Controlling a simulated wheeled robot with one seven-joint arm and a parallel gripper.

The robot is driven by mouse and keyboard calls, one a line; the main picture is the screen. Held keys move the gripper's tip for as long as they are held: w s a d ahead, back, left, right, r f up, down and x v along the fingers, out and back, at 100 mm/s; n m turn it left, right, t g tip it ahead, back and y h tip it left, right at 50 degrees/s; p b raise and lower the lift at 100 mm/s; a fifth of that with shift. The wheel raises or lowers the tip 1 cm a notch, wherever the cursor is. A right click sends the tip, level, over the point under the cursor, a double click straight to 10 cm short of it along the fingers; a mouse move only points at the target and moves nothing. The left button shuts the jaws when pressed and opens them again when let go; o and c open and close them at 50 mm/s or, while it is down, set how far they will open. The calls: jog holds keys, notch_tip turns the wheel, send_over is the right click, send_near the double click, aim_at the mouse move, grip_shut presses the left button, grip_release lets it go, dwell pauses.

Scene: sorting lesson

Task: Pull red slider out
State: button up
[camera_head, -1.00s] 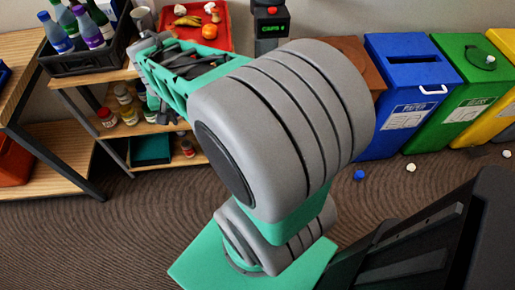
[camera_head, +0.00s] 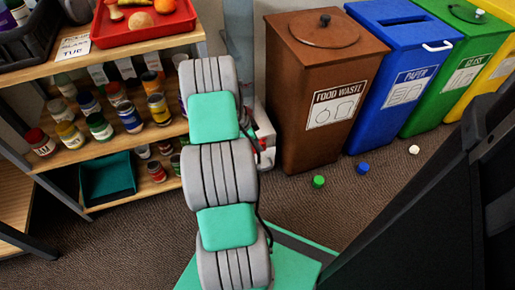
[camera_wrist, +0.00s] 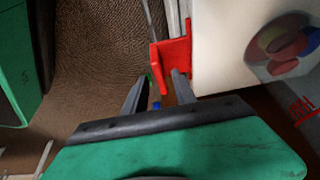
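The red slider (camera_wrist: 174,56) is a bracket-shaped piece on the left edge of a white box (camera_wrist: 228,50) in the wrist view. My gripper (camera_wrist: 160,76) is open, its two dark fingers pointing up toward the slider. The slider's near flange shows between the fingertips, and the right finger overlaps the slider's lower edge. I cannot tell whether either finger touches it. In the head view my arm hides the gripper, and only part of the white box (camera_head: 266,134) shows beside my arm.
A wooden shelf (camera_head: 150,44) with jars and a red tray (camera_head: 133,36) stands at the left. Brown (camera_head: 318,85), blue (camera_head: 402,75) and green (camera_head: 465,68) bins stand at the right. Bottle caps lie on the carpet, including a green one (camera_head: 318,181).

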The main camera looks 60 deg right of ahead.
jog(key=shift+x, duration=0.95)
jog(key=shift+r, duration=0.1)
jog(key=shift+c, duration=0.2)
grip_shut()
dwell(0.4)
